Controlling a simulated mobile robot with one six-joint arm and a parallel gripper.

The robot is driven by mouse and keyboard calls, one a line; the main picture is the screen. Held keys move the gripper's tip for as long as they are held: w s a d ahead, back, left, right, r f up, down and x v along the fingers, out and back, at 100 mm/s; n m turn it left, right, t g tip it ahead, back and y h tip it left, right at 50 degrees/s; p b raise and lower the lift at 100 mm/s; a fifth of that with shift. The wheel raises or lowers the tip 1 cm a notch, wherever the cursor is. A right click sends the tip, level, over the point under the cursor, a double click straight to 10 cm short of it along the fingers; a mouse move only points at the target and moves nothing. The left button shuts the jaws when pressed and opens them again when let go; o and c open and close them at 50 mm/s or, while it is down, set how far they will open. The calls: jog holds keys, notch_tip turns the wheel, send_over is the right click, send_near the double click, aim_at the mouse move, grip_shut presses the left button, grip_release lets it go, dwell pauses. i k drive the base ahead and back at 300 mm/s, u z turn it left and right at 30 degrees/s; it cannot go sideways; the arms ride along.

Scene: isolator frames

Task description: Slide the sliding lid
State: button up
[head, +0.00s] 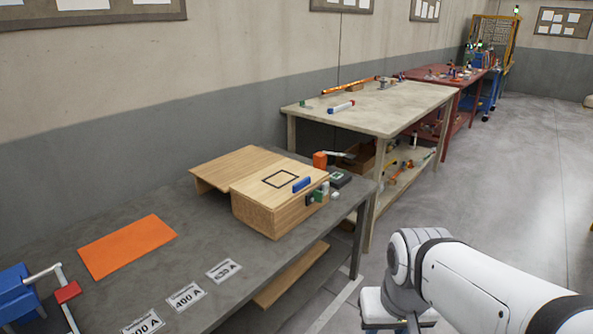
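A wooden box (268,216) stands on the grey workbench. Its flat wooden top (262,190) carries a black square outline and a blue bar-shaped handle (302,184) near the right front edge. A second wooden panel (232,168) extends left from the box at about the same height. I cannot tell which panel is the sliding lid, and the inside of the box is not visible. My white arm shows at the lower right, apart from the box. My gripper is not in view.
An orange mat (127,246) and several amp-marked labels (187,297) lie on the bench. A blue device with a red-ended lever (68,292) stands at the left. Small parts (320,194) crowd the box's right side. A wooden table (385,110) stands behind; floor at right is clear.

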aim_at(272, 187)
jog(key=i, duration=1.35)
jog(key=z, duration=0.05)
